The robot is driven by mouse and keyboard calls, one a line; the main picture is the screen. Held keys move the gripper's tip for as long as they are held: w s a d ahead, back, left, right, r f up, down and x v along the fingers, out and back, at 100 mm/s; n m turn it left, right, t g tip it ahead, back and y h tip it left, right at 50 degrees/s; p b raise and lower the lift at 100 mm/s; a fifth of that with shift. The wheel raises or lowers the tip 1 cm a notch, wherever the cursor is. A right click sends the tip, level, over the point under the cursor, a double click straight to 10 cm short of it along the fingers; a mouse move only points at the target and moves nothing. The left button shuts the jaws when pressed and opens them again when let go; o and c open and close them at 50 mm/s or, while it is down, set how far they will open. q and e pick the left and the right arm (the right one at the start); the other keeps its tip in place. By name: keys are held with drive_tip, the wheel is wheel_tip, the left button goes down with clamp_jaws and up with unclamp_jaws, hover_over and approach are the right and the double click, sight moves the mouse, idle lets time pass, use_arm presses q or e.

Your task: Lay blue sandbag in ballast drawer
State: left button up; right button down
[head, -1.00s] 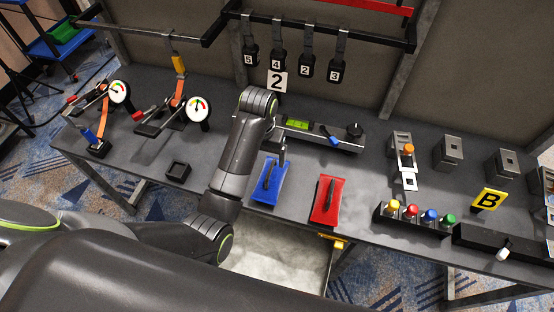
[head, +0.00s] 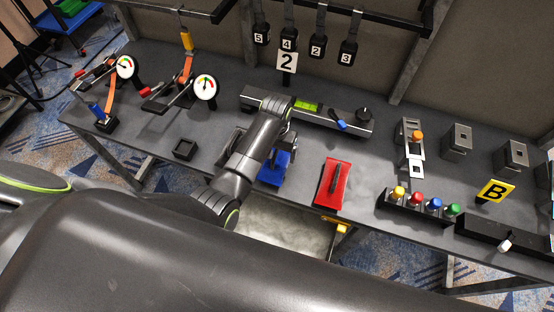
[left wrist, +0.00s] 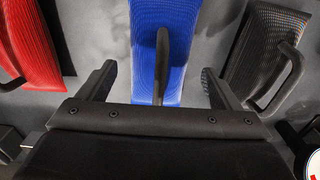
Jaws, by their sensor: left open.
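The blue sandbag (head: 270,175) lies on the table with its black handle up, partly hidden by my left gripper (head: 283,152). In the left wrist view the open left gripper (left wrist: 158,80) has one finger on each side of the blue sandbag (left wrist: 178,25). Its handle stands between the fingers, and I see no grip on it. The ballast drawer (head: 290,245) appears to be the pale open tray below the table's front edge, partly hidden by my arm. My right gripper is not in view.
A red sandbag (head: 331,185) lies right of the blue one. A dark sandbag (left wrist: 265,55) lies on its other side, mostly behind my arm in the head view. A level bar (head: 320,112) stands behind. A button box (head: 415,204) stands at the right.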

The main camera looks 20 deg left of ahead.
use_arm(q)
drive_tip(key=shift+w+f, duration=0.2)
drive_tip(key=shift+f, duration=1.15)
drive_tip(key=shift+w+f, duration=0.15)
drive_tip(key=shift+f, duration=1.15)
drive_tip(key=shift+c, duration=0.4)
clamp_jaws()
drive_tip(key=shift+w+r, duration=0.1)
drive_tip(key=shift+r, duration=0.05)
